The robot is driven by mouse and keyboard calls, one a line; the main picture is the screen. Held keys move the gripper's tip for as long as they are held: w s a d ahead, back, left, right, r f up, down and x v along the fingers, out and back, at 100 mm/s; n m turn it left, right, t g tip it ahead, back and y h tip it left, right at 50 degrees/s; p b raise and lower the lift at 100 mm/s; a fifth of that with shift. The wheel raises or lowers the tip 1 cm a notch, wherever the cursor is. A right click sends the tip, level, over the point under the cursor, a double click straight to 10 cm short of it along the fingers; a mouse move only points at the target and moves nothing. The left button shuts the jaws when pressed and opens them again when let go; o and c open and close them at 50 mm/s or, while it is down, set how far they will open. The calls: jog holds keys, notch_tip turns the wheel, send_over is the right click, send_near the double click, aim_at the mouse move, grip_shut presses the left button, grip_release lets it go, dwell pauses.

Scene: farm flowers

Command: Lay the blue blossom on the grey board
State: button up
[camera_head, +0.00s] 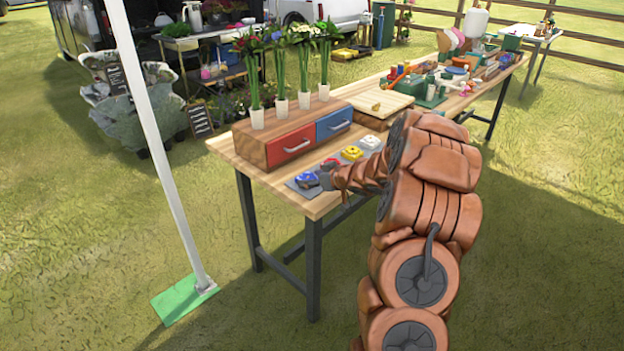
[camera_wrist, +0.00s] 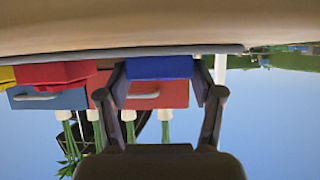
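The blue blossom (camera_head: 307,179) is at the near-left end of the grey board (camera_head: 294,187), on the table in front of the drawers. In the wrist view, which is upside down, the blue blossom (camera_wrist: 158,67) shows as a blue block between my fingers. My gripper (camera_wrist: 160,84) has a finger against each side of it and looks shut on it. The blossom's base appears to meet the board's grey edge (camera_wrist: 150,50); any small gap cannot be made out. In the head view my gripper (camera_head: 323,180) is partly hidden by my wrist.
A red blossom (camera_head: 331,164), a yellow one (camera_head: 352,153) and a white one (camera_head: 370,142) sit in a row beyond. Behind stands a wooden chest with a red drawer (camera_head: 291,145) and a blue drawer (camera_head: 334,123), topped by potted flowers (camera_head: 280,85). A white pole (camera_head: 160,140) stands left.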

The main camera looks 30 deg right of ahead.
jog(key=shift+o, duration=1.3)
jog(key=shift+r, duration=0.15)
jog(key=v, duration=1.2)
